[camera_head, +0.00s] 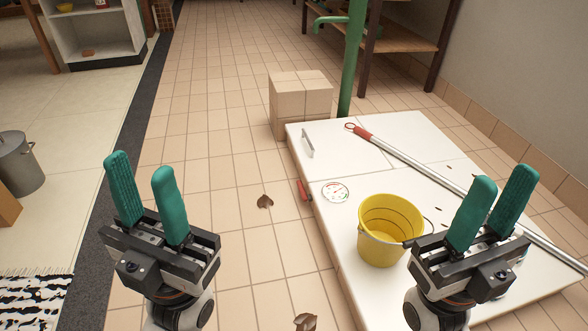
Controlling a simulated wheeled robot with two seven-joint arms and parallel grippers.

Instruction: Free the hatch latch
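A low white slab, which looks like the hatch (345,253), lies on the right with thin seams across its top. A grey bar handle (308,143) stands near its far left corner. A small red piece (304,191), possibly the latch, sits at its left edge. A yellow bucket (374,247) stands upright on the slab. A long grey pole with a red end (409,163) lies diagonally across it. My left gripper (141,165) is open and empty above the tiled floor. My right gripper (505,176) is open and empty in front of the slab's right part.
A round red-and-green gauge marking (335,191) is beside the red piece. A tiled block (300,96) and a green pipe (352,60) stand behind the slab. Brown leaves (265,202) lie on the floor. A metal pot (19,163) is at far left.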

